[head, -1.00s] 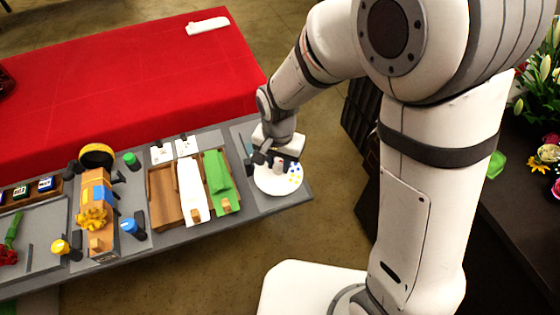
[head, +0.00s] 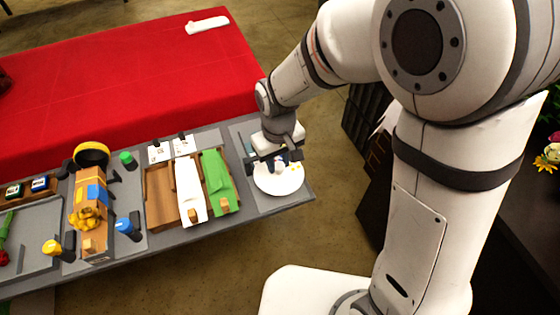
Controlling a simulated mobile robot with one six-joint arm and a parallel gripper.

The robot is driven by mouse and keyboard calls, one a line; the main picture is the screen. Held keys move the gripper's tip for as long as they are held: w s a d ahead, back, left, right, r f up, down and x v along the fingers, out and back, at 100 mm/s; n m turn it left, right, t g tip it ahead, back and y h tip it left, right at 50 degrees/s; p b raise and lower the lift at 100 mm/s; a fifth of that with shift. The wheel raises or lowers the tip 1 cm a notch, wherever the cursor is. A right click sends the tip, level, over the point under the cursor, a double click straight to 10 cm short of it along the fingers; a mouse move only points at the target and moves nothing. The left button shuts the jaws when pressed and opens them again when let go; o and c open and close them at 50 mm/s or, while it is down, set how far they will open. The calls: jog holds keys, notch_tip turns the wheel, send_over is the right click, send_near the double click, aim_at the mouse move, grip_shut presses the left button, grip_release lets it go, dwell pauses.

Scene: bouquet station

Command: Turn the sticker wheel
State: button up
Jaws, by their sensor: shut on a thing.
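The sticker wheel (head: 280,185) is a white disc with small yellow marks at its right. It lies on a grey plate at the right end of the grey bench. My gripper (head: 276,165) is over the back part of the wheel, pointing down, and shut on a small part at the wheel's middle. That part is mostly hidden by the fingers, so I cannot make out its shape.
Left of the wheel stands a brown tray (head: 148,190) with white and green folded sheets. Further left are a blue-capped bottle (head: 125,226), a yellow-capped bottle (head: 51,247) and an orange stand (head: 91,205). A red-covered table (head: 120,75) is behind.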

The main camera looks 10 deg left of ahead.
aim_at(279, 164)
jog(key=n, duration=0.3)
jog(key=shift+n+b, duration=0.35)
jog(key=shift+n, duration=1.75)
jog(key=o, duration=1)
jog(key=shift+r, duration=0.15)
notch_tip(279, 164, up, 8)
jog(key=shift+f, duration=0.2)
